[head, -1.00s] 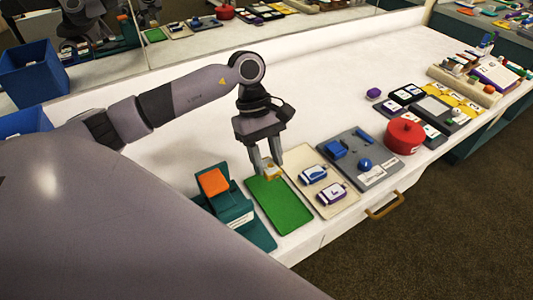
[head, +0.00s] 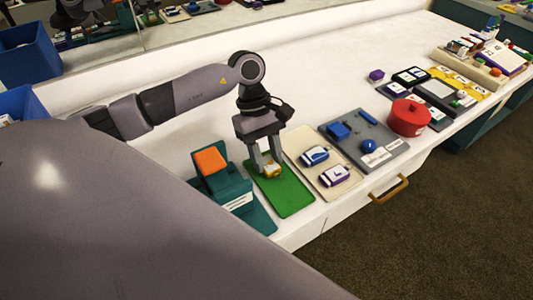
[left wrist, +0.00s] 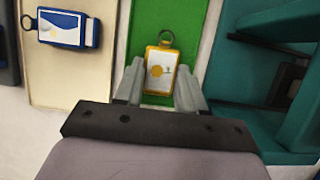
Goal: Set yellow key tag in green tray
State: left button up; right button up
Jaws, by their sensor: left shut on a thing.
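The yellow key tag (head: 271,171) is between the fingers of my left gripper (head: 268,168), which is shut on it. In the left wrist view the yellow key tag (left wrist: 161,69), with its ring at the far end, lies between the fingertips of my left gripper (left wrist: 159,85). The green tray (head: 290,198) is right under it; the tray also shows in the left wrist view (left wrist: 200,14). I cannot tell whether the tag touches the tray floor. My right gripper is not in view.
A teal stand with an orange pad (head: 210,160) is close left of the tray. A beige board (head: 322,175) with blue and purple key tags is close right. A grey board (head: 385,155) and a red pot (head: 408,117) stand farther right. The table behind is clear.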

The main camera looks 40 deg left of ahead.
pick_arm(q)
jog(key=o, duration=1.1)
jog(key=v, duration=0.7)
